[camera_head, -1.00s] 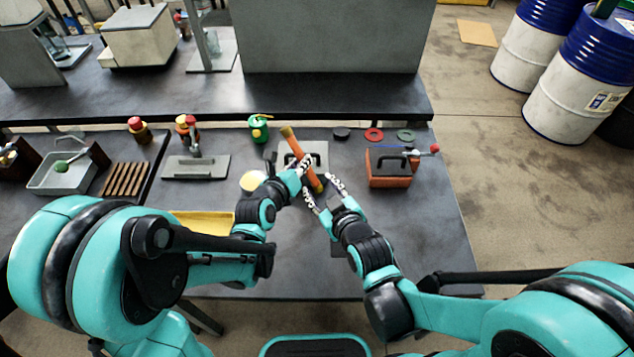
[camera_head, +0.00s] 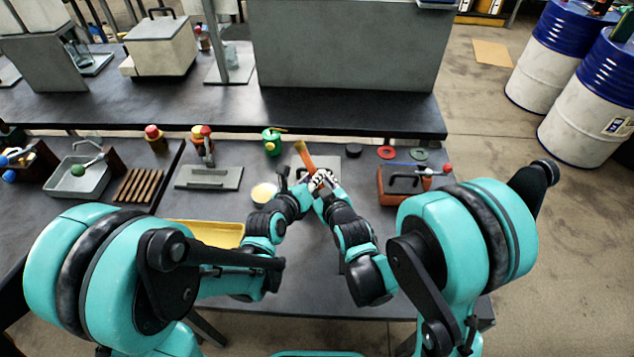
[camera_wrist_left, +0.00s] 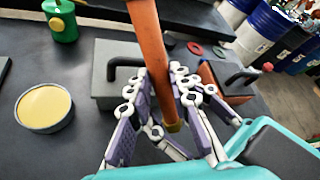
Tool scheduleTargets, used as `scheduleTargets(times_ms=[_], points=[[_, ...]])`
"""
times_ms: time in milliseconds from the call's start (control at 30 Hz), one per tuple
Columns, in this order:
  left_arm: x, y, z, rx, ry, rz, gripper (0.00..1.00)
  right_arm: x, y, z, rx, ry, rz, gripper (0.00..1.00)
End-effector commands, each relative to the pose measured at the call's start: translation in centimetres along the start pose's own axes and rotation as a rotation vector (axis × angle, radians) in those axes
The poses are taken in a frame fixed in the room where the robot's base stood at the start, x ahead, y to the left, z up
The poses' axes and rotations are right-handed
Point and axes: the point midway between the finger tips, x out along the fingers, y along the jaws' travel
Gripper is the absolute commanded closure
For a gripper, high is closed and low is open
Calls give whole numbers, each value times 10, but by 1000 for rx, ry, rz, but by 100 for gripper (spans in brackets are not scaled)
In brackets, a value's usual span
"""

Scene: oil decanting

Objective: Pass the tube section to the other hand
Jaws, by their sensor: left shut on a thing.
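The tube section is an orange tube (camera_head: 305,156) with a yellowish upper end, tilted, above the table in front of me. My left gripper (camera_head: 311,181) is shut on the tube near its lower part. In the left wrist view the orange tube (camera_wrist_left: 152,55) runs down between the purple-padded fingers, and its yellowish lower end shows among them. My right gripper (camera_head: 325,181) is right beside the left one at the tube's lower part. The fingers overlap in the head view, so whether the right one is open or shut on the tube is unclear.
A grey plate with a black handle (camera_wrist_left: 113,75) lies beneath the tube. A round tin with yellow contents (camera_head: 263,194) stands to the left, and a red-brown box with a black handle (camera_head: 398,186) to the right. A yellow tray (camera_head: 210,233) lies front left.

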Motion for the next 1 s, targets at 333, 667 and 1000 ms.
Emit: scheduleTargets(times_ms=[333,667,1000], points=[[0,0,0,0,0,0,100,0,0,0,0,0,0,93],[0,0,0,-1,0,0,100,0,0,0,0,1,0,56],[0,0,0,0,0,0,100,-6,0,0,0,0,0,56]])
